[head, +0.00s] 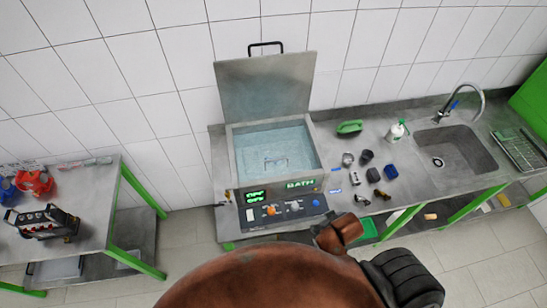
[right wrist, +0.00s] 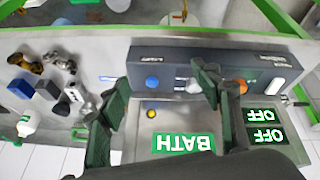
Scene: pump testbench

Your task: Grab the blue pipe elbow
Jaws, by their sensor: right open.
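A small blue block-like part (head: 390,171) lies on the steel counter right of the bath, and it also shows at the left of the right wrist view (right wrist: 22,88). I cannot tell for sure that it is the blue pipe elbow, as no clear bend shows. A darker blue-grey block (head: 373,175) lies beside it. My right gripper (right wrist: 158,95) is open and empty, with its fingers spread over the bath's front control panel, apart from the blue part. My left gripper is not in view.
The water bath (head: 275,150) stands with its lid (head: 265,88) raised. Several metal parts, a green item (head: 349,127) and a spray bottle (head: 397,130) share the counter with a sink (head: 455,150). A left table (head: 85,200) holds a tool carrier (head: 42,222).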

